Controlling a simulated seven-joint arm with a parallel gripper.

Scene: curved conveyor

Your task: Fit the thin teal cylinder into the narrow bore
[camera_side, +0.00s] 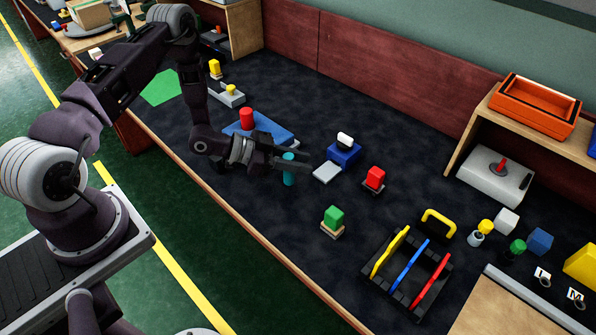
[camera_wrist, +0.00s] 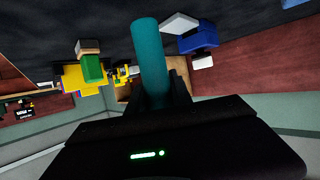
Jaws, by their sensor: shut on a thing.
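The thin teal cylinder (camera_side: 289,176) is upright between the fingers of my gripper (camera_side: 292,160), which is shut on it. Its lower part hangs below the fingers, and I cannot tell how far it is above the dark table. In the wrist view the teal cylinder (camera_wrist: 149,55) stands out from between the dark fingers. A blue board (camera_side: 275,128) lies just behind and left of my gripper, with a red cylinder (camera_side: 246,118) standing on it. My arm partly hides this board. No narrow bore can be made out.
A blue block (camera_side: 345,154) with a white piece on top and a pale plate (camera_side: 327,173) lie right of my gripper. A red block (camera_side: 375,177), a green block (camera_side: 333,215) and a black rack (camera_side: 406,299) stand farther right. Bare table lies in front of my gripper.

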